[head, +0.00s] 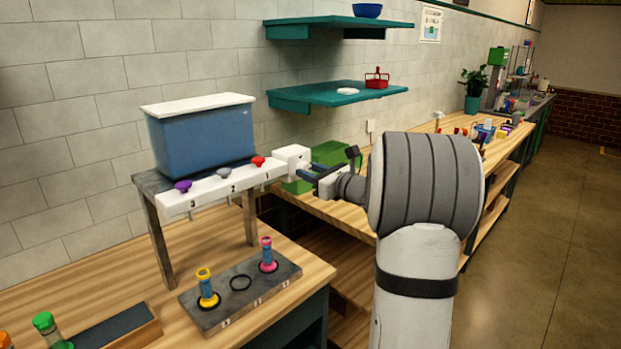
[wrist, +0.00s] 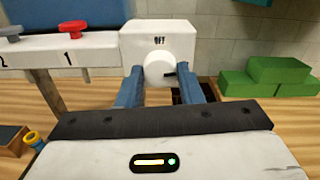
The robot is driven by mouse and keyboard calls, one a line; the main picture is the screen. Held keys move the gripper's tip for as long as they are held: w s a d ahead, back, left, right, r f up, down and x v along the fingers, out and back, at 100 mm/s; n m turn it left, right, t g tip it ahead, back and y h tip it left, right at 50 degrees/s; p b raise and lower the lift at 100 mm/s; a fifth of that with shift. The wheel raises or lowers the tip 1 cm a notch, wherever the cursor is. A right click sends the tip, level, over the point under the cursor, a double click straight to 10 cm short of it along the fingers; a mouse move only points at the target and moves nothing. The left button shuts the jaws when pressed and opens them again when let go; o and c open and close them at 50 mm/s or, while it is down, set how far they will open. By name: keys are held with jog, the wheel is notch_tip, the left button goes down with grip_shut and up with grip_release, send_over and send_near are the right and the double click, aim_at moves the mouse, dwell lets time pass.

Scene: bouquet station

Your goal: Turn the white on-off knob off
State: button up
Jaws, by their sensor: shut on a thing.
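The white knob (wrist: 157,71) sits on the front of a white box (wrist: 160,37) marked OFF above it. In the head view my gripper (head: 310,172) reaches the white box (head: 291,157) at the right end of the white bar (head: 222,187). The knob is hidden there.
Purple (head: 183,186), grey (head: 222,172) and red (head: 258,162) taps line the bar below a blue tank (head: 203,137). Green blocks (wrist: 278,70) lie right of the box. A grey rack (head: 241,297) with tubes stands below.

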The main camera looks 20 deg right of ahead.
jog(key=shift+f+n+b, duration=0.15)
jog(key=shift+n+b, duration=8.35)
jog(key=shift+b, duration=4.7)
jog(key=o, duration=1)
jog(key=v, duration=0.7)
jog(key=shift+s+d, duration=0.1)
jog(key=shift+s, duration=0.3)
